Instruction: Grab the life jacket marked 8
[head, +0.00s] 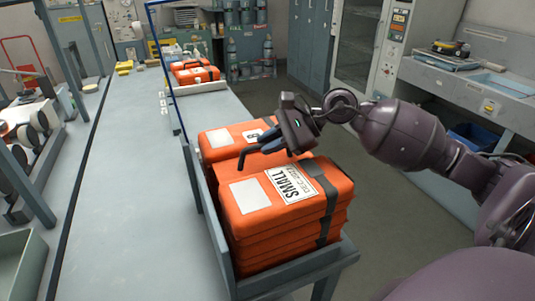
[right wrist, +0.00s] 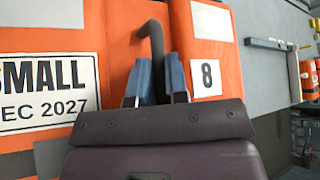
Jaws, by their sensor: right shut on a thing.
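The life jacket marked 8 is an orange pack (head: 216,144) behind a nearer orange pack in the head view; my right gripper partly covers its number. In the right wrist view the jacket (right wrist: 207,38) is at right, with a white label reading 8 (right wrist: 207,77). My right gripper (head: 262,143) is over the gap between the two packs. Its blue fingers (right wrist: 156,78) are shut on a dark bent handle (right wrist: 154,42). Which pack the handle joins is hard to tell. My left gripper is not in view.
The nearer orange stack (head: 285,200), marked SMALL, fills the near part of a grey-edged rack (head: 215,235). A long grey table (head: 115,190) at left is mostly clear. More orange packs (head: 197,74) lie at the back. A grey counter (head: 460,90) is at right.

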